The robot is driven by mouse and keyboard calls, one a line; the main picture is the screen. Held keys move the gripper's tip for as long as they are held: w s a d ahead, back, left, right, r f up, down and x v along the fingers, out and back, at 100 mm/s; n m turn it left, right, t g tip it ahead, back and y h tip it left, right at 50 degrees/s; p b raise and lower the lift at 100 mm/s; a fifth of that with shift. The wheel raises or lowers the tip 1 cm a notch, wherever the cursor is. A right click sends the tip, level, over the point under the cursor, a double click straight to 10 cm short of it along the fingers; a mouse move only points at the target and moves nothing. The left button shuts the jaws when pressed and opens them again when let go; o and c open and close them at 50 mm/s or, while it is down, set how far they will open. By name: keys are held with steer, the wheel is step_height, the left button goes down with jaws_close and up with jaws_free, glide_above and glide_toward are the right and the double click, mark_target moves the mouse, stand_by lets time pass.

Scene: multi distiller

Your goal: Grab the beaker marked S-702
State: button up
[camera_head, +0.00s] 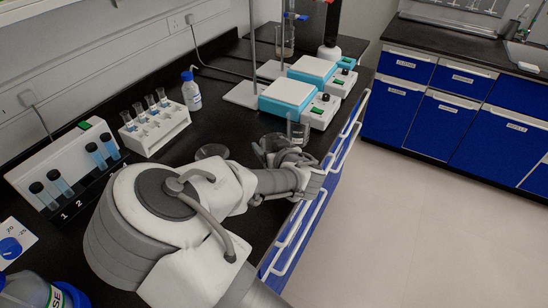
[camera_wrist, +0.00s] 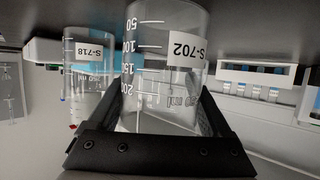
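The clear glass beaker marked S-702 (camera_wrist: 160,65) fills the middle of the wrist view, which appears upside down. My gripper (camera_wrist: 163,108) has one black finger on each side of it. The fingertips look very close to the glass; I cannot tell whether they press on it. In the head view my gripper (camera_head: 284,157) is at the counter's front part, and the beaker is largely hidden there. A second beaker, marked S-718 (camera_wrist: 92,85), stands apart from the fingers, farther off to the left in the wrist view.
Two blue-and-white hotplates (camera_head: 288,92) stand beyond my gripper. A glass dish (camera_head: 212,151) lies left of it. A white tube rack (camera_head: 155,130), a capped bottle (camera_head: 191,91) and a vial holder (camera_head: 72,166) stand near the wall. The counter's drawer handles (camera_head: 300,235) are close at right.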

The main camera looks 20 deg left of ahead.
steer(key=c, duration=0.4)
steer(key=shift+r, duration=0.2)
